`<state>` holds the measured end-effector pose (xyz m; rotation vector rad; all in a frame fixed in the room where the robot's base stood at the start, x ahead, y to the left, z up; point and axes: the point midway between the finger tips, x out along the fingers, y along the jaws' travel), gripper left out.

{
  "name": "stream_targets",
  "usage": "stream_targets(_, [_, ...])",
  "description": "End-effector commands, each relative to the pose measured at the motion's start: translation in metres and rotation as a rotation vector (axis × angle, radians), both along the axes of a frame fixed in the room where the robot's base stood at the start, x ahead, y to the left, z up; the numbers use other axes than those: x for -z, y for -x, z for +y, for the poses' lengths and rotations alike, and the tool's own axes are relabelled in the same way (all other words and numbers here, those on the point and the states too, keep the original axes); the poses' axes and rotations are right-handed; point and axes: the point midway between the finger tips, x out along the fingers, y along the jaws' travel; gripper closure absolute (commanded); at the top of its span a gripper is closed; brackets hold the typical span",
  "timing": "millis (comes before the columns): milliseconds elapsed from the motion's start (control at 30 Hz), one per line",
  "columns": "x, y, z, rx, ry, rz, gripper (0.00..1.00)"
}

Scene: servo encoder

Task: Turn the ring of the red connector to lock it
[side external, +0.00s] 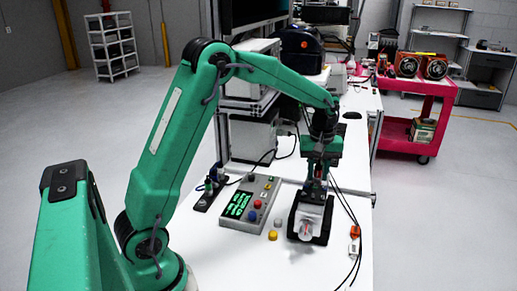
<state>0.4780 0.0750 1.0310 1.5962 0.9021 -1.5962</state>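My gripper (316,190) points down at the far end of a white and grey unit in a black cradle (326,228) on the white table. Small red and blue spots show around the fingertips, too small to tell apart. I cannot make out the red connector or its ring for sure; the gripper may hide it. Whether the fingers are open or shut does not show. A faint reddish mark (306,229) shows on the unit's near face.
A grey control box (250,203) with a green-lit display and coloured buttons stands to the left. A yellow knob (272,235) lies near it. Black cables run along the right, beside a small orange and white part (354,240).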

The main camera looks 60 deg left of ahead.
Motion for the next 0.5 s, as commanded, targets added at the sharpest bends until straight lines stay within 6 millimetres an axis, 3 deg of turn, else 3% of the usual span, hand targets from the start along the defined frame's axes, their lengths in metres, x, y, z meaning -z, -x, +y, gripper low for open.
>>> stream_targets(300, [0.0,0.0,0.0,0.015,0.0,0.0,0.88])
stream_targets(500, [0.0,0.0,0.0,0.124,0.0,0.0,0.88])
